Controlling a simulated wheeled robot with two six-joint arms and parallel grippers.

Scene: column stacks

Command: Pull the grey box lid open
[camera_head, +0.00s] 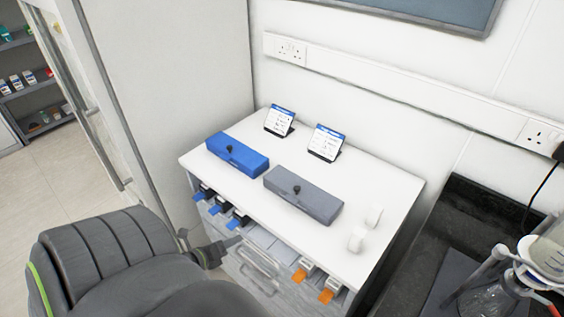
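The grey box (305,198) is long and low and lies on the white cabinet top, right of the middle. Its lid looks shut, with a small black knob (297,189) on top. My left gripper (232,246) is small and dark in the view, at the cabinet's front edge, to the left of and below the grey box. It is apart from the box. Its fingers are too small and dark to show whether they are open or shut. My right gripper is not in view.
A blue box (237,154) with a similar knob lies left of the grey one. Two small display cards (326,142) stand behind. Two white pieces (373,215) are at the right. Blue-and-black and orange-ended items fill the cabinet's front slots. Glassware (490,298) stands far right.

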